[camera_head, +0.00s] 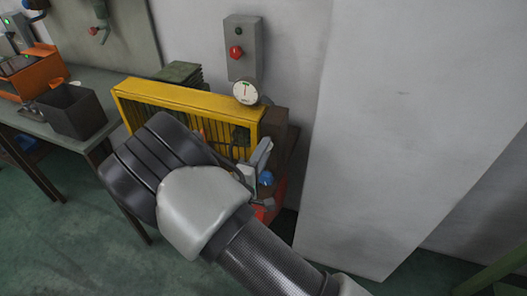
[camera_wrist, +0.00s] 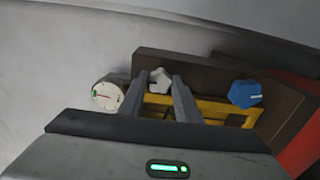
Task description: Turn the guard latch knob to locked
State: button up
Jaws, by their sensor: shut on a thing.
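In the wrist view a white lobed knob (camera_wrist: 160,80) sits on a dark brown plate (camera_wrist: 205,72), between the two fingers of my gripper (camera_wrist: 158,86). The gripper is shut on this knob. In the head view my gripper (camera_head: 259,160) reaches to the right end of the yellow guard (camera_head: 185,94); the white knob cannot be made out there. Yellow guard bars (camera_wrist: 212,108) also show behind the fingers in the wrist view. No lock marking is legible, so the knob's setting cannot be told.
A blue knob (camera_wrist: 244,93) is to the right of the white one; blue also shows in the head view (camera_head: 266,178). A round dial (camera_wrist: 106,94) is close left of the fingers. A grey box with a red button (camera_head: 236,52) is on the wall. A pale panel (camera_head: 400,120) stands right.

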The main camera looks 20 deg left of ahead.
jog(key=o, duration=1.1)
jog(key=shift+c, duration=0.2)
jog(key=shift+s, duration=0.15)
jog(key=s+a, duration=0.1)
jog(key=s, duration=1.6)
jog(key=shift+a+b, duration=0.15)
jog(key=shift+b, duration=0.3)
